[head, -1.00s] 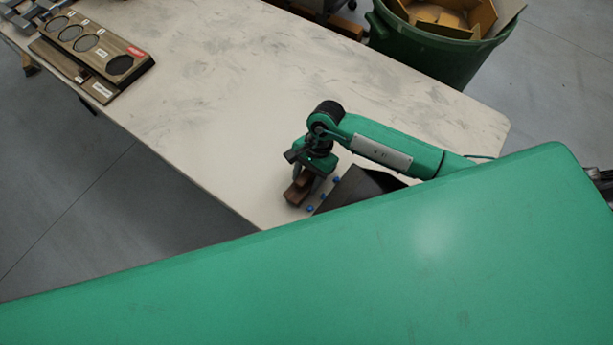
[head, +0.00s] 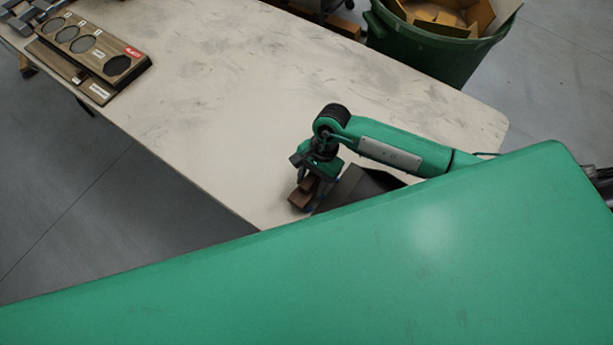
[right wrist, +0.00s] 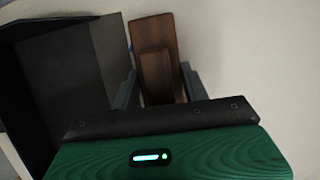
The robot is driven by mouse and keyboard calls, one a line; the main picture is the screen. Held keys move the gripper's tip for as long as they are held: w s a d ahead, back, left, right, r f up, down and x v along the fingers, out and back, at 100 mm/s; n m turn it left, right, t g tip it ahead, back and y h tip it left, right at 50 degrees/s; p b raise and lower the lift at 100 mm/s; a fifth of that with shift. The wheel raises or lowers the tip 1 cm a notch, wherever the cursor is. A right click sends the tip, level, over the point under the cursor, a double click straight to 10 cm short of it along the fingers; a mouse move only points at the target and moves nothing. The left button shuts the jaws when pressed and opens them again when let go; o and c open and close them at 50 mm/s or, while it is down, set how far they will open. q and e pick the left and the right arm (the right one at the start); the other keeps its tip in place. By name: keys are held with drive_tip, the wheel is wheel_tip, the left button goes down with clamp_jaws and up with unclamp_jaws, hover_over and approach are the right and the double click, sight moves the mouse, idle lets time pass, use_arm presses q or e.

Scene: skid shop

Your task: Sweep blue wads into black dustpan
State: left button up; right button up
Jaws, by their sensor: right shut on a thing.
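My right gripper (head: 315,178) points down over the table near its front edge. It is shut on a brown wooden sweeping tool (head: 302,197), whose wood also shows between the fingers in the right wrist view (right wrist: 155,38). The black dustpan (head: 352,188) lies just right of the tool, partly hidden behind green in front. In the right wrist view the dustpan (right wrist: 72,75) fills the left side, close beside the gripper. No blue wad can be made out clearly now. My left gripper is not in view.
The pale, scuffed table (head: 235,110) is clear left of and beyond the gripper. A wooden board with round dark recesses (head: 92,45) lies at its far left. A green bin (head: 430,50) holding cardboard stands behind it. Green blocks the lower part of the head view.

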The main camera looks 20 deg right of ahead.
drive_tip(key=shift+s+d+r, duration=0.1)
drive_tip(key=shift+s+d, duration=0.5)
drive_tip(key=shift+s, duration=0.25)
drive_tip(key=shift+s+d, duration=0.6)
drive_tip(key=shift+s, duration=0.2)
drive_tip(key=shift+s+d+r, duration=0.1)
drive_tip(key=shift+s+d, duration=0.45)
drive_tip(key=shift+s, duration=0.25)
drive_tip(key=shift+s+d+r, duration=0.1)
drive_tip(key=shift+s+d, duration=0.45)
drive_tip(key=shift+s, duration=0.2)
drive_tip(key=shift+s+d+r, duration=0.1)
drive_tip(key=shift+s+d, duration=0.45)
drive_tip(key=shift+s, duration=0.25)
wheel_tip(320, 180, up, 9)
drive_tip(key=p, duration=0.4)
drive_tip(key=shift+w, duration=0.1)
